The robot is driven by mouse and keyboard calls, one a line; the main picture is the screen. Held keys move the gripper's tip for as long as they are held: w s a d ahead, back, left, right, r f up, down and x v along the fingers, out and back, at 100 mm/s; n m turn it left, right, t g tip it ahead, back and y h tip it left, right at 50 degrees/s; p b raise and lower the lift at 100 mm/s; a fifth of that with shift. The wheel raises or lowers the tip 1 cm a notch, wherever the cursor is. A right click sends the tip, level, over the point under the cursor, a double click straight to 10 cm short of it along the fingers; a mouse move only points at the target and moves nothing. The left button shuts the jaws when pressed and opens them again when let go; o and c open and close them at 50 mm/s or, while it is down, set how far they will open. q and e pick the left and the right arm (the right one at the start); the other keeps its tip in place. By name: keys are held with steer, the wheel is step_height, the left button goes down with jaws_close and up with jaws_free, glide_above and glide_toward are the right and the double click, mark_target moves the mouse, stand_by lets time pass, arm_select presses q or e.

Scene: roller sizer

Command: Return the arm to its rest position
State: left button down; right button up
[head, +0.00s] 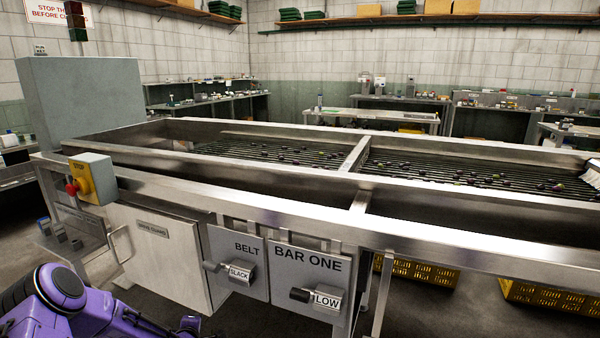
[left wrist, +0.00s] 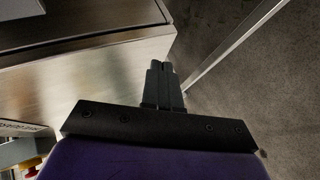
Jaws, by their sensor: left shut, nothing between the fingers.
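My left gripper (left wrist: 163,68) shows in the left wrist view with its two dark fingers together and nothing between them. Beyond the fingers are the edge of a steel panel (left wrist: 90,75) and bare floor. In the head view my purple left arm (head: 62,300) is at the lower left corner, low in front of the roller sizer (head: 330,187). Its fingers cannot be made out clearly there. My right gripper is in neither view.
A yellow control box (head: 92,180) with a red button sits on the sizer's front left. Yellow crates (head: 545,297) lie underneath.

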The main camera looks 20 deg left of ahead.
arm_select(q)
steer(key=s+d+f+m+g+h, duration=0.1)
steer(key=s+d+f+m, duration=0.15)
steer(key=d, duration=0.45)
steer(key=s+d+f+m+g+h, duration=0.15)
steer(key=s+d+m, duration=0.25)
steer(key=d, duration=0.4)
steer(key=s+d+m+g+p, duration=0.1)
steer(key=s+d+m, duration=0.2)
steer(key=s, duration=0.4)
steer(key=s+d+f+m+g+h, duration=0.1)
steer(key=s+d+m+g, duration=0.1)
steer(key=s, duration=0.6)
steer(key=s+d+m+g+p, duration=0.1)
steer(key=s+d+m, duration=0.3)
steer(key=s, duration=0.3)
steer(key=shift+s+d+f+g+p, duration=0.15)
steer(key=shift+s+d+g+p, duration=0.15)
steer(key=shift+d, duration=0.3)
steer(key=shift+m, duration=0.25)
